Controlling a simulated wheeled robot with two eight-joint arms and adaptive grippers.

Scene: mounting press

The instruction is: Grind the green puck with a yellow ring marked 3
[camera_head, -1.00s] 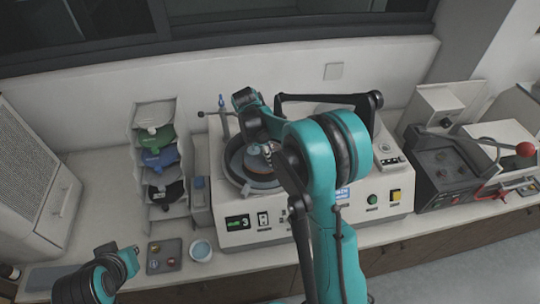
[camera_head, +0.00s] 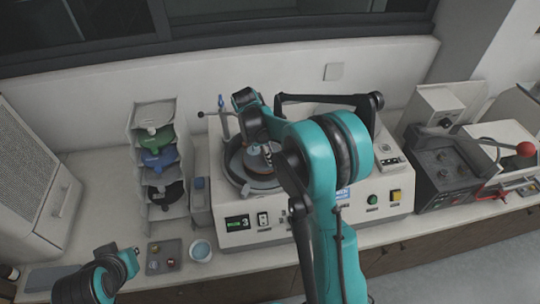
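The grinding machine (camera_head: 236,248) stands at the middle of the bench, its display (camera_head: 237,223) showing a 3. Its round bowl (camera_head: 233,178) holds a grinding disc with a brownish centre. My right arm reaches over the machine, and my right gripper (camera_head: 267,150) points down over the bowl, close above the disc. The gripper's fingertips are small and partly hidden by my own arm, so I cannot tell if it holds a puck. I cannot make out the green puck with a yellow ring.
A small dark tray (camera_head: 153,268) with small coloured pieces lies beside a pale round dish (camera_head: 201,250) at the front. A rack (camera_head: 143,122) with green, blue and black cloths stands left.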

